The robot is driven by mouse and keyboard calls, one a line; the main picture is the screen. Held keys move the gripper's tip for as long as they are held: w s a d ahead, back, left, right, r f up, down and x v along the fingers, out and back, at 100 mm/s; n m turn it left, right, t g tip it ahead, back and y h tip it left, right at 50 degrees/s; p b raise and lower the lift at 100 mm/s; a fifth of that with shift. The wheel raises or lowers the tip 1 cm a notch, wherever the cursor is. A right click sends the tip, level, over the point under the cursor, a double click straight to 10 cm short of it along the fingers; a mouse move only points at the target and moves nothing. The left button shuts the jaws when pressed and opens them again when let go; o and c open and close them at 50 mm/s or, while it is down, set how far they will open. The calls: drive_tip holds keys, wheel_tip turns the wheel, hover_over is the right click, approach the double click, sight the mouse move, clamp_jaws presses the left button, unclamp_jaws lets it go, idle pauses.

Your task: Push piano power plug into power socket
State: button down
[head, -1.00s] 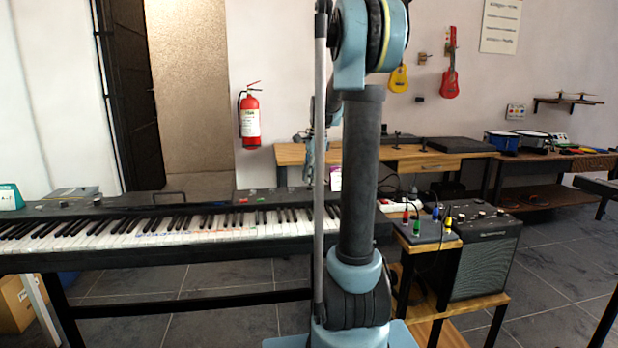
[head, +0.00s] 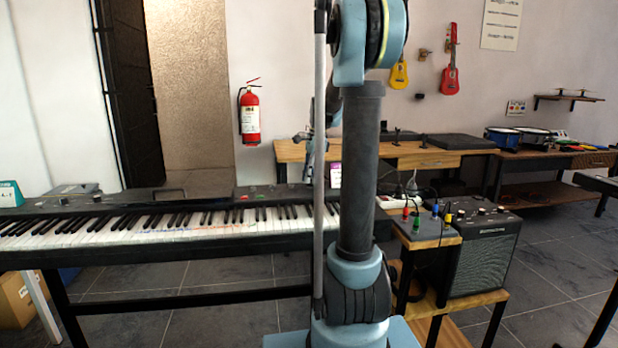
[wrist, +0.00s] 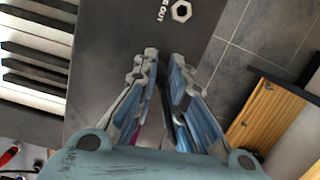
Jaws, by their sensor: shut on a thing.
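My gripper (wrist: 162,75) is shut on a dark, narrow thing (wrist: 166,108) between its fingers, mostly hidden, so I cannot tell its shape. In the head view my gripper (head: 308,162) shows partly behind my pole, above the right part of the piano keyboard (head: 170,222). In the wrist view it is over the piano's dark end (wrist: 130,28), with the keys (wrist: 35,60) at the left. The white power strip (head: 390,201) lies to the right of my arm. A pale, plug-like thing (head: 411,184) stands by it, and I cannot tell whether it sits in a socket.
A small wooden stand (head: 432,241) with a pedal box and coloured plugs is at the right, beside a black amplifier (head: 485,262). A wooden desk (head: 440,157) stands behind. Cables loop near the strip. Bare floor (head: 560,255) lies farther right.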

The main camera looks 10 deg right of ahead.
drive_tip(key=c, duration=1.6)
unclamp_jaws()
drive_tip(key=shift+o, duration=0.2)
